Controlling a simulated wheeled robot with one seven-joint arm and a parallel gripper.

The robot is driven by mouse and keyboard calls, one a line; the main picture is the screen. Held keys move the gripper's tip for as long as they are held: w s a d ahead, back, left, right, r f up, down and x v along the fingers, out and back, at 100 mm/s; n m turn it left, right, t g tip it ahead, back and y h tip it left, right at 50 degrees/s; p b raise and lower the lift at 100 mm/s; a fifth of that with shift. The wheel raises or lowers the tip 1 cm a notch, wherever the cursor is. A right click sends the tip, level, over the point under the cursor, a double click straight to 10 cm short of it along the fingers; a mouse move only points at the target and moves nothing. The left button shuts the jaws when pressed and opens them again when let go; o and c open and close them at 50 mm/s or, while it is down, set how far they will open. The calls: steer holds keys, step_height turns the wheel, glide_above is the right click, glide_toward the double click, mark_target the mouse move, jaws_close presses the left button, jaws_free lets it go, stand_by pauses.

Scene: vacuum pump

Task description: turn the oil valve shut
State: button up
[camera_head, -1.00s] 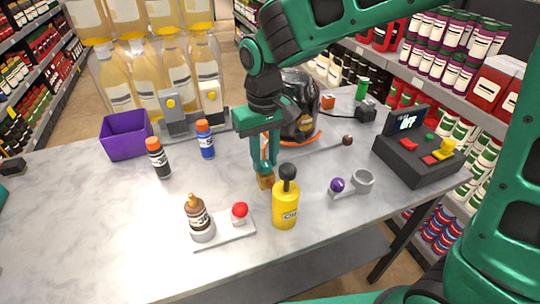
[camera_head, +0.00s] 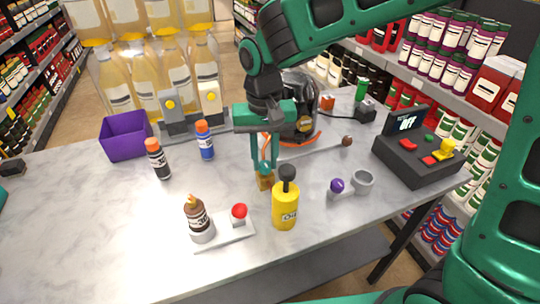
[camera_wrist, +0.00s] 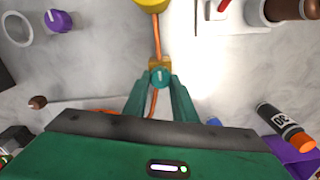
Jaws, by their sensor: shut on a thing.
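The oil valve has a brass body (camera_head: 265,182) on the table, behind the yellow oil bottle (camera_head: 286,206). In the wrist view its round teal knob (camera_wrist: 159,75) with a pale line shows at my fingertips. The pale line runs roughly along the picture's vertical, near the line of the orange hose (camera_wrist: 157,40). My gripper (camera_head: 265,166) points down over the valve and is shut on the knob, one finger on each side. In the head view the fingers mostly hide the knob. The wrist view shows the fingertips (camera_wrist: 160,84) too.
The glass pump vessel (camera_head: 300,118) stands behind my gripper. A purple knob (camera_head: 337,186) and grey ring (camera_head: 363,181) are to the right, and a switch box (camera_head: 415,158) is beyond. A plate with a red knob (camera_head: 239,212) and brown bottle (camera_head: 198,215) lies front left.

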mark_target(266, 162)
steer(key=shift+d+f, duration=0.1)
steer(key=shift+d, duration=0.05)
steer(key=o, duration=1)
steer(key=shift+o, duration=0.2)
step_height(266, 162, up, 11)
steer(key=shift+f, duration=0.1)
